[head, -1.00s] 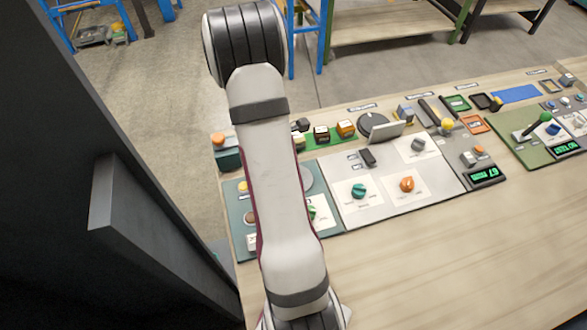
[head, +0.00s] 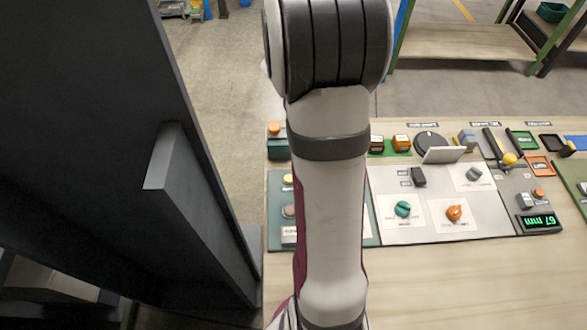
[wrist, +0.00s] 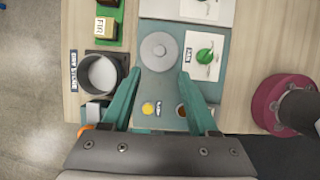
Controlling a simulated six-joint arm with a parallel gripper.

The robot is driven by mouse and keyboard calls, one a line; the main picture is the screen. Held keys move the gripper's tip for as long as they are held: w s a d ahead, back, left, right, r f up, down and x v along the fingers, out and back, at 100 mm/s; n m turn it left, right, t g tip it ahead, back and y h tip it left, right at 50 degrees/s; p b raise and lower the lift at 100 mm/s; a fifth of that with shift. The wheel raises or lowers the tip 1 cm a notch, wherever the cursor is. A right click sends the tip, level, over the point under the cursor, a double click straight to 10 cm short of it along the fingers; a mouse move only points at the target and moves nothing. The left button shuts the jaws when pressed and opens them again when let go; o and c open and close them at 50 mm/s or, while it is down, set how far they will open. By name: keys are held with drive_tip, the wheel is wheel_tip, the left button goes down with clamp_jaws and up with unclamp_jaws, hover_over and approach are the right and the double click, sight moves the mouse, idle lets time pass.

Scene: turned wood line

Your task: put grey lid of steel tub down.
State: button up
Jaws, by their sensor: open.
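A round grey lid (wrist: 158,51) with a small centre knob lies on the teal panel (wrist: 150,84) in the wrist view. My gripper (wrist: 160,72) is open, its two teal fingers apart with nothing held between them. The fingertips are just below the lid in the picture, one towards each side. A dark-rimmed round tub (wrist: 103,72) with a pale inside stands open left of the lid, beside a label. I cannot tell whether this is the steel tub. In the head view my arm hides the lid and gripper.
A green knob (wrist: 204,55) on a white card is right of the lid. A yellow button (wrist: 148,108) sits between the fingers. Wooden blocks (wrist: 104,27) stand at upper left. In the head view, the bench front (head: 450,285) is clear.

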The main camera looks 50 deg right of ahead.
drive_tip(key=a+r+m+t+y, duration=0.1)
drive_tip(key=a+r+m, duration=0.2)
drive_tip(key=a, duration=0.4)
drive_tip(key=a+r+m+t, duration=0.1)
drive_tip(key=a+r+m, duration=0.15)
drive_tip(key=a, duration=0.45)
drive_tip(key=s+a+m+y, duration=0.1)
drive_tip(key=s+a+m, duration=0.1)
drive_tip(key=a, duration=0.3)
drive_tip(key=s+a+r+m+y, duration=0.1)
drive_tip(key=s+a+m, duration=0.2)
drive_tip(key=a, duration=0.3)
drive_tip(key=s+a+m+t+y, duration=0.1)
drive_tip(key=s+a+m+y, duration=0.1)
drive_tip(key=a, duration=0.4)
drive_tip(key=shift+s+a+r+m, duration=0.2)
drive_tip(key=shift+s+r+m, duration=0.2)
drive_tip(key=shift+s+m, duration=0.5)
